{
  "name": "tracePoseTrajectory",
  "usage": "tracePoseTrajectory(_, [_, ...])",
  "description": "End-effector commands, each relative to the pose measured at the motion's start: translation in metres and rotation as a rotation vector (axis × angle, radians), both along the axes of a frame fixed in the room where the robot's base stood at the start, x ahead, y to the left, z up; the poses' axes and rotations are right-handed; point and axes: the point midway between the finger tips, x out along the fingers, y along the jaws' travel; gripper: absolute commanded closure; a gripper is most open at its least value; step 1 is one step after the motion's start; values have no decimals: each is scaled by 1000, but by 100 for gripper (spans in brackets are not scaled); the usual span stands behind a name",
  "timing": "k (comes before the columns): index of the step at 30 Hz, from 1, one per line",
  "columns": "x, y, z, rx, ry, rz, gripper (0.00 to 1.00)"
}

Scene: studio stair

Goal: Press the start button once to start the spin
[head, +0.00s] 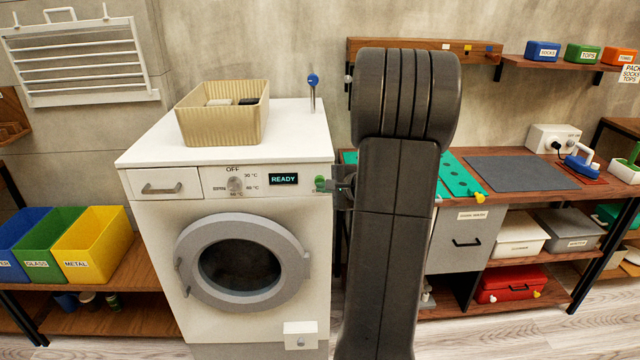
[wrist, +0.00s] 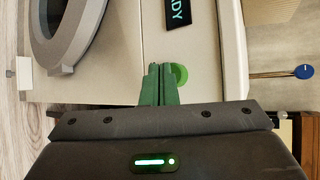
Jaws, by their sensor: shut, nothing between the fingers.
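The white washing machine (head: 155,235) stands left of centre with its round door (head: 240,262) closed. Its display (head: 284,179) reads "READY", and a dial marked OFF and temperatures sits to the left of it. The green start button (head: 320,184) is at the right end of the panel. It also shows in the wrist view (wrist: 181,74), partly hidden behind the fingers. My gripper (head: 333,186) is shut and empty, with its tips at or very near the button. In the wrist view my gripper (wrist: 160,72) has its green fingers together; whether they touch the button I cannot tell.
A ribbed beige basket (head: 222,130) and a blue-knobbed pin (head: 313,80) are on the machine's top. Bins stand on the bench (head: 120,270) at left. A workbench (head: 535,190) with a grey mat is at right. My arm hides the space between.

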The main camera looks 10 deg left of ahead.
Motion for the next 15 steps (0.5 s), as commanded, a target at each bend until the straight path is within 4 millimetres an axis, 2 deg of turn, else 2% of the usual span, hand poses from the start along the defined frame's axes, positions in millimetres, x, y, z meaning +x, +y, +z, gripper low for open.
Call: tracePoseTrajectory(15, [5,1,0,-1,-1,0,100])
